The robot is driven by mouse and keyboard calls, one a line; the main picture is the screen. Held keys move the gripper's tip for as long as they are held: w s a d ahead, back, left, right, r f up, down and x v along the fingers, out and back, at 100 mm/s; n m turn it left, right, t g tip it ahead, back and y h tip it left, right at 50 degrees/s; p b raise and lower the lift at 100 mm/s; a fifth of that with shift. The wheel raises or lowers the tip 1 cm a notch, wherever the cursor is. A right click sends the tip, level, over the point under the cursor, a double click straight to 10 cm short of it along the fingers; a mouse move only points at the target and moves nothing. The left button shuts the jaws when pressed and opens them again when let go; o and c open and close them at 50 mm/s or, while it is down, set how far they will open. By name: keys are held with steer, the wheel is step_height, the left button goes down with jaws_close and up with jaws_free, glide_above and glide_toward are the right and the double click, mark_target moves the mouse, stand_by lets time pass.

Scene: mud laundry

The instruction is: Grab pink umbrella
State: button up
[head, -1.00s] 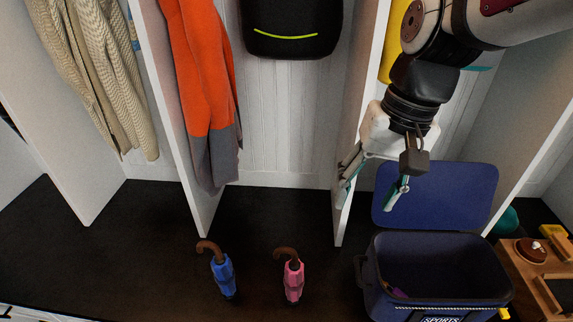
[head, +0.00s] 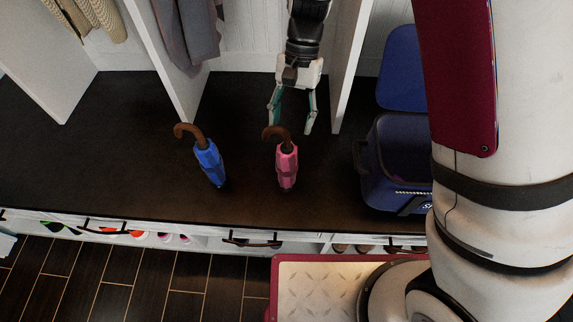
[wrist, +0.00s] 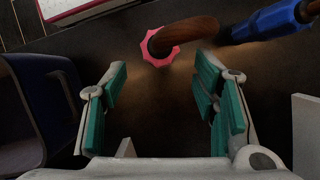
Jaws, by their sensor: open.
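The pink umbrella (head: 287,166) is folded, with a brown hooked handle, and lies or stands on the dark bench in the head view. My gripper (head: 291,130) is open and empty, its fingers pointing down just behind and around the handle end. In the wrist view the pink umbrella (wrist: 161,50) shows as a pink ruffled end with the brown hook (wrist: 185,35), ahead of and between my open fingers (wrist: 162,95). I cannot tell whether a finger touches the handle.
A similar blue umbrella (head: 209,163) is to the left on the bench (head: 110,150). A dark blue cooler (head: 385,180) with its lid open stands to the right. A white divider (head: 345,75) rises close to the right of my gripper. Bare bench lies around the umbrellas.

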mark_target(287, 152)
steer(key=b+x, duration=0.2)
steer(key=x, duration=0.7)
steer(key=shift+f, duration=0.15)
jaws_close()
